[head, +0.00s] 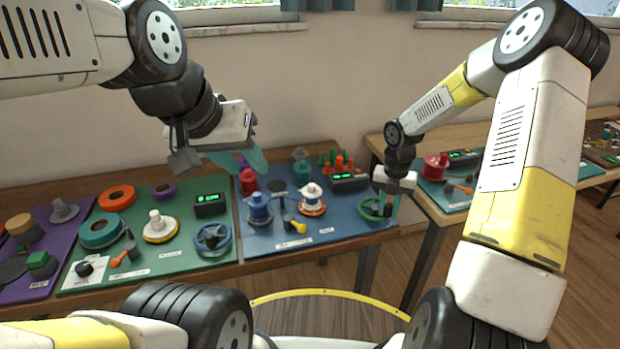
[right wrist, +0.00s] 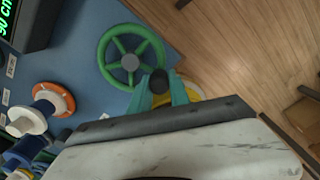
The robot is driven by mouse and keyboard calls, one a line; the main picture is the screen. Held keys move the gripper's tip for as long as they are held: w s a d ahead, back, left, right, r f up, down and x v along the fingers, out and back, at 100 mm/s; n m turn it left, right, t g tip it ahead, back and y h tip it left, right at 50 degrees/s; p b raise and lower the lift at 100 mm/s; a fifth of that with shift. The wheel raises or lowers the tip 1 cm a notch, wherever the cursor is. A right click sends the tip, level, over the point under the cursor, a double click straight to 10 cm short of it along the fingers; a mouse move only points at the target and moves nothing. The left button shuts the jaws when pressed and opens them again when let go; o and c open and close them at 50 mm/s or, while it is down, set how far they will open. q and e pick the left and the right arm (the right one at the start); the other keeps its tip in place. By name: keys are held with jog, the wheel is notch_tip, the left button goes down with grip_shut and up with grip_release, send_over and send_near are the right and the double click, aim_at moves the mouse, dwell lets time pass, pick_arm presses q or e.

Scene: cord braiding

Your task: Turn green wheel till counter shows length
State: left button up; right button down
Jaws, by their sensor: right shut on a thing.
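The green wheel (head: 370,209) lies at the right front corner of the blue mat, and it also shows in the right wrist view (right wrist: 131,62) with its spokes and grey hub. My right gripper (head: 388,205) is at the wheel's right side. In the right wrist view its teal fingers (right wrist: 159,88) are shut on the dark knob (right wrist: 158,80) at the wheel's rim. The counter (head: 348,182) is a dark box with green digits behind the wheel. In the right wrist view the counter (right wrist: 30,22) is cut off, with "90 cm" readable. My left gripper (head: 240,160) is open and empty above the mats.
On the blue mat (head: 330,228) stand a blue spool (head: 258,208), an orange and white spool (head: 311,200) and a yellow-ended crank (head: 296,225). A green mat (head: 185,268) with a blue wheel (head: 212,239) lies to the left. Open floor is right of the wheel.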

jog(key=shift+s+a, duration=0.35)
jog(key=shift+a, duration=0.25)
